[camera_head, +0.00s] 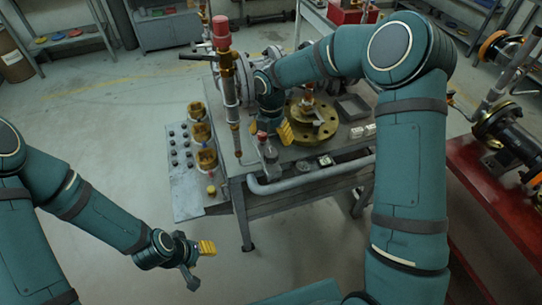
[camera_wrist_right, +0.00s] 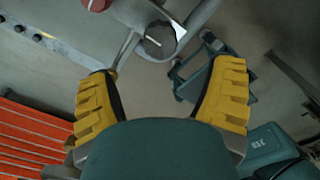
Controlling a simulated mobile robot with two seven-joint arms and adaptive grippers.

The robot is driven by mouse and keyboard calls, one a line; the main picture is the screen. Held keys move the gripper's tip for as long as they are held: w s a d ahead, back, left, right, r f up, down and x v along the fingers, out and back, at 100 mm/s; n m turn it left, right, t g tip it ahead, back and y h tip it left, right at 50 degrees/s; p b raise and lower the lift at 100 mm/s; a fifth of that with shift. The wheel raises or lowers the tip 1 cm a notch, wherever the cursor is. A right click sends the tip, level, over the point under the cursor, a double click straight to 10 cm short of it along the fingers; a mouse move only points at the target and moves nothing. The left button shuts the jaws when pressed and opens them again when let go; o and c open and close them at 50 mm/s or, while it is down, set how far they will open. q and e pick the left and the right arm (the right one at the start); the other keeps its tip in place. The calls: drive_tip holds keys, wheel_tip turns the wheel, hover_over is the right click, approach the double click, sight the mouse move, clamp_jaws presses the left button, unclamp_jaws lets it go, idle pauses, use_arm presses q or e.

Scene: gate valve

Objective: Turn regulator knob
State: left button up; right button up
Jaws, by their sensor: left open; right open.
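A tall upright fitting with a red cap (camera_head: 221,32) stands at the back left of the workbench. A small fitting with a reddish top (camera_head: 266,143) stands at the bench's front edge. I cannot tell which of these is the regulator knob. My right gripper (camera_head: 270,130) is open and empty just above the small fitting. In the right wrist view its yellow fingers (camera_wrist_right: 168,72) are spread wide, with a round grey metal end (camera_wrist_right: 160,40) beyond them. A red round part (camera_wrist_right: 97,4) is cut off at the top left. My left gripper (camera_head: 200,262) is open and empty over the floor.
The workbench (camera_head: 290,180) carries a brass flange (camera_head: 312,122), a grey tray (camera_head: 352,107) and a thick pipe along its front edge (camera_head: 310,182). A panel with brass fittings (camera_head: 185,160) adjoins it on the left. A red bench (camera_head: 490,200) stands right. The left floor is clear.

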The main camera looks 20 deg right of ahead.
sight(271, 152)
wheel_tip(271, 152, down, 9)
drive_tip(key=shift+f+b, duration=0.1)
drive_tip(key=shift+b, duration=0.5)
drive_tip(key=c, duration=1.2)
